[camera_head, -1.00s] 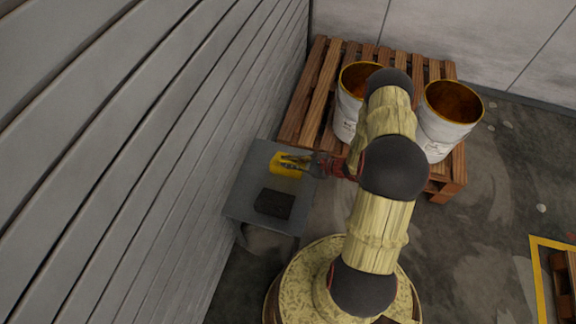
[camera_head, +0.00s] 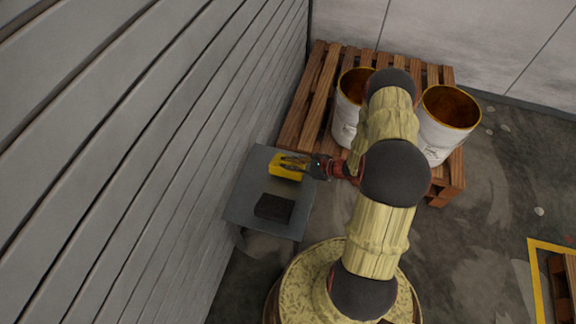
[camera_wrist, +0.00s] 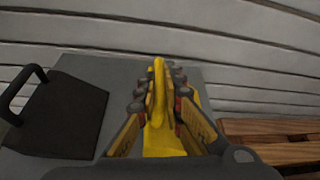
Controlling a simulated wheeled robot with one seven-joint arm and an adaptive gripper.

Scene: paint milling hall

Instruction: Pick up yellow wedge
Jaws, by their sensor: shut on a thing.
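The yellow wedge (camera_head: 285,173) is at the far part of a small grey table (camera_head: 243,203), near the slatted wall. My gripper (camera_head: 299,164) reaches it from the right and is shut on it. In the wrist view the wedge (camera_wrist: 159,100) stands between the two fingers of my gripper (camera_wrist: 160,92), with its narrow upright part pinched and its wider yellow base showing below. Whether its base touches the table is hard to tell.
A black block (camera_head: 274,208) lies on the table in front of the wedge; the wrist view shows a handle on it (camera_wrist: 62,118). A wooden pallet (camera_head: 308,95) bears two white buckets (camera_head: 345,120) (camera_head: 437,137). The grey slatted wall (camera_head: 150,150) runs close along the table's left.

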